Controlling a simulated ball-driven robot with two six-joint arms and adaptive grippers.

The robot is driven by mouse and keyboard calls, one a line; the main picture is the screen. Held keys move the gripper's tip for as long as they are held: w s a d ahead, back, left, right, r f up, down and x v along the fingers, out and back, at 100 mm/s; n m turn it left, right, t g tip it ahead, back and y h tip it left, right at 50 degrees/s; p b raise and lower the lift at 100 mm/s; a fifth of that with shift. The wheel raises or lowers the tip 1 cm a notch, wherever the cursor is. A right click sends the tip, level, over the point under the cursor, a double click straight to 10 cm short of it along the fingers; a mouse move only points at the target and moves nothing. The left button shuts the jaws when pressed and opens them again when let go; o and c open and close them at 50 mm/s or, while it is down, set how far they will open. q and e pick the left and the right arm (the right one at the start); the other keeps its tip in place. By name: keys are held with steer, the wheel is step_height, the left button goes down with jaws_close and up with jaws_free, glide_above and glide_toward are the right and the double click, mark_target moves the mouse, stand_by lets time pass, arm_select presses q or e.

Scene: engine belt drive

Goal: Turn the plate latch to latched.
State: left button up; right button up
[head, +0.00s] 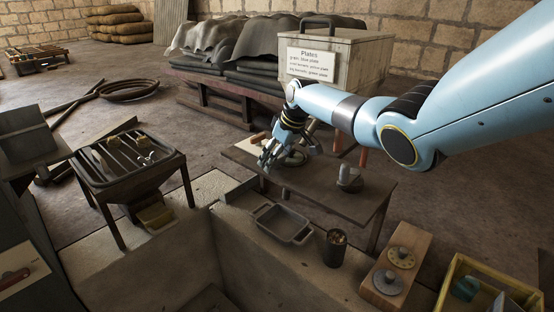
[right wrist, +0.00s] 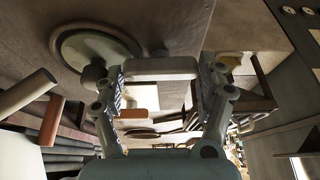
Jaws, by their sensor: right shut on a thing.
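My right gripper (head: 268,158) reaches down over the left part of the low dark table (head: 315,188), beside a round grey metal piece (head: 292,158). In the right wrist view its two fingers (right wrist: 160,85) are shut on a pale rounded bar (right wrist: 160,68), one finger at each end. A round grey-green disc (right wrist: 85,48) lies beside the left finger. I cannot tell for sure whether the bar is the plate latch, nor which way the latch is turned. My left gripper is not in view.
A wooden box (head: 345,60) with a "Plates" sign stands behind the table. A grey post on a round base (head: 349,180) stands at the table's right. In front are a grey tray (head: 283,224), a dark cup (head: 336,248) and a wooden block with two discs (head: 397,268).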

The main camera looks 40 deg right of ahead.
stand_by(0.4)
steer(key=o, duration=1.2)
steer(key=shift+s+d+r, duration=0.1)
steer(key=shift+s+r, duration=0.05)
steer(key=shift+r, duration=0.35)
steer(key=v, duration=0.7)
steer(key=shift+a+f, duration=0.1)
steer(key=shift+a, duration=0.1)
